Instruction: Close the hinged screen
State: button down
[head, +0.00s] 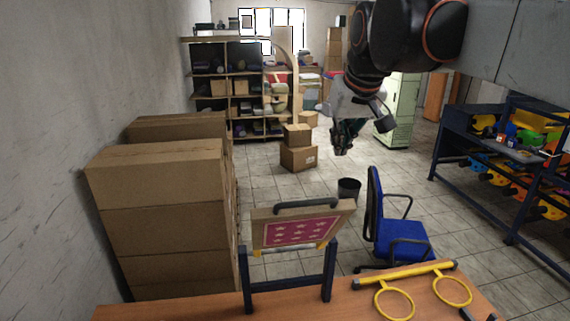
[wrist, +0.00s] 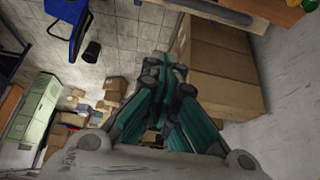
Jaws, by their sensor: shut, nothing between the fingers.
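The hinged screen (head: 298,231) stands raised at the front of the wooden table in the head view. It has a light wooden frame, a pink panel with pale star shapes and a dark handle (head: 306,204) along its top edge. Dark blue posts hold it on both sides. My gripper (head: 342,149) hangs from above, higher in the picture and right of the screen, apart from it. In the wrist view its teal-padded fingers (wrist: 166,64) are together and empty. A dark bar and a wooden edge show at the top of that view; I cannot tell if they belong to the screen.
Yellow rings on a bar (head: 405,275) lie on the wooden table (head: 190,311), right of the screen. A blue chair (head: 398,238) and a black bin (head: 349,188) stand behind. Stacked cartons (head: 160,210) fill the left. A dark blue rack (head: 500,170) stands right.

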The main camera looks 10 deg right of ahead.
jog(key=f, duration=0.3)
jog(key=w+f+p, duration=0.1)
jog(key=f, duration=0.3)
jog(key=f+p, duration=0.1)
jog(key=f, duration=0.2)
jog(key=shift+w+f, duration=0.3)
jog(key=shift+f, duration=0.05)
jog(key=shift+s+f, duration=0.1)
jog(key=shift+s, duration=0.1)
